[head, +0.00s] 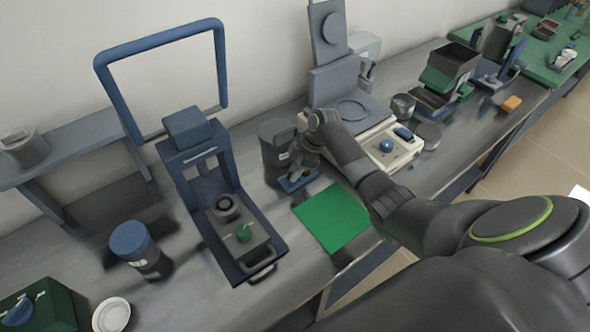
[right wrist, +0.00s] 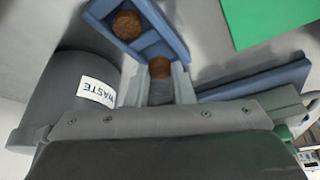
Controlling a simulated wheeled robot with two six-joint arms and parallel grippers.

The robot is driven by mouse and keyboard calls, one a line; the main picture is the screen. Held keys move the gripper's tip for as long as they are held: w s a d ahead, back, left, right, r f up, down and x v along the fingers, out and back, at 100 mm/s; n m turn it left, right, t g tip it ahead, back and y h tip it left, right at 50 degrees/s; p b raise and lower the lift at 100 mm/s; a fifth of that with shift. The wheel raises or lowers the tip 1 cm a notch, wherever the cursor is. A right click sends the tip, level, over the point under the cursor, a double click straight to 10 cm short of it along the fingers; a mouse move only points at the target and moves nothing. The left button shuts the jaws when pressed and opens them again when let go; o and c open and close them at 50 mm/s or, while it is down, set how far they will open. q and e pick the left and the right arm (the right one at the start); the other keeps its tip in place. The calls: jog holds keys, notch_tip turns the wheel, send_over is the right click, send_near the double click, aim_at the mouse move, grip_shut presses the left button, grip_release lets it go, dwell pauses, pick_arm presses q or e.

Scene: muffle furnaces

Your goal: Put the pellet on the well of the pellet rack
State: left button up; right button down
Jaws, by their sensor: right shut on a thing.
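The pellet (right wrist: 160,67) is a small brown piece held between the fingertips of my right gripper (right wrist: 160,82) in the right wrist view. The blue pellet rack (right wrist: 172,25) lies just beyond the fingertips, with another brown pellet (right wrist: 127,25) sitting in one of its wells. The held pellet appears over or near the rack's close end; I cannot tell whether it touches the rack. In the head view the rack (head: 299,186) is small and partly hidden by my right gripper (head: 297,172). My left gripper is not in view.
A grey waste can (right wrist: 68,95) stands close beside my right gripper; it also shows in the head view (head: 273,150). A green mat (head: 333,217) lies in front of the rack. A blue press frame (head: 225,200) stands left, and a white-based instrument (head: 390,150) stands right.

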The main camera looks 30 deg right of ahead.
jog(key=shift+f, duration=0.25)
jog(key=shift+f+b, duration=0.45)
jog(key=shift+f, duration=0.1)
